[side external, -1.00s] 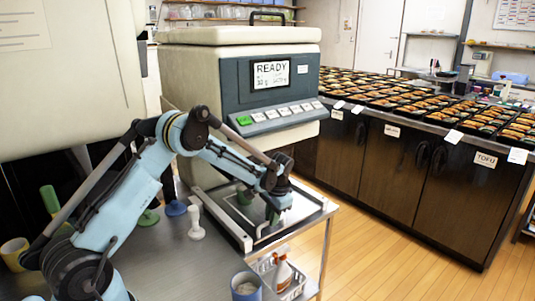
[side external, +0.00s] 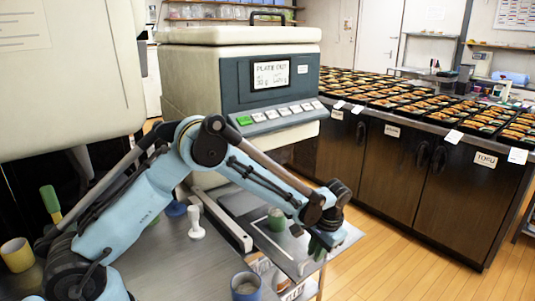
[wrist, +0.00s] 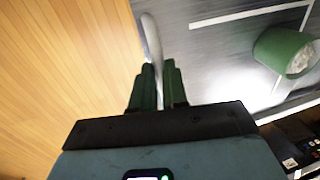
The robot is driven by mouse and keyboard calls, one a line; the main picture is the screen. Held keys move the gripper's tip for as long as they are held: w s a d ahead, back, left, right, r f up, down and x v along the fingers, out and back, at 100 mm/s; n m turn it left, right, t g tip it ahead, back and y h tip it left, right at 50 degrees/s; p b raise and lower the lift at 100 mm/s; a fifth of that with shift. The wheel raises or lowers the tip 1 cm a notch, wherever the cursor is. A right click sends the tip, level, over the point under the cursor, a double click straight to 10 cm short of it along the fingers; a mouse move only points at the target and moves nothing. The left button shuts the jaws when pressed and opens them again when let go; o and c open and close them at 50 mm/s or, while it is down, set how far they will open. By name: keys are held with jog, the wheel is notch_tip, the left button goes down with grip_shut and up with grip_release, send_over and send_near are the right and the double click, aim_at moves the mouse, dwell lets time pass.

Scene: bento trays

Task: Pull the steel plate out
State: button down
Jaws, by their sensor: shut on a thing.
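The steel plate (side external: 286,247) sticks out of the front of the machine (side external: 240,100), with a small green cup (side external: 277,219) upright on it. In the wrist view the plate's bare metal (wrist: 212,62) fills the upper right, and the green cup (wrist: 284,50) is near the right edge. My gripper (side external: 318,250) is at the plate's outer end. In the wrist view the green fingers of my gripper (wrist: 158,80) are shut on a curved metal handle (wrist: 151,38) at the plate's edge. The fingers partly hide the handle.
The machine's display (side external: 271,74) appears to read "PLATE OUT". A white tamper-like piece (side external: 196,222) and a blue-grey cup (side external: 245,287) stand on the bench at left. A wire basket below is partly hidden by the plate. Open wooden floor (side external: 390,235) lies to the right.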

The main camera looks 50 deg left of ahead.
jog(key=d, duration=0.6)
jog(key=shift+d, duration=0.35)
jog(key=c, duration=1.1)
grip_release()
jog(key=shift+c, duration=0.2)
jog(key=shift+r, duration=0.1)
notch_tip(320, 180, up, 12)
jog(key=d, duration=0.2)
jog(key=shift+d, duration=0.15)
jog(key=s+a+r+t+h, duration=0.1)
jog(key=s+a+r+t, duration=0.1)
jog(key=s+a+r, duration=0.3)
jog(key=s+a+r+t+h, duration=0.1)
jog(key=s+a+r+t, duration=0.25)
jog(key=s, duration=0.45)
jog(key=s+a+f+t, duration=0.1)
jog(key=s+a+f, duration=0.2)
jog(key=s, duration=0.3)
jog(key=shift+t, duration=0.35)
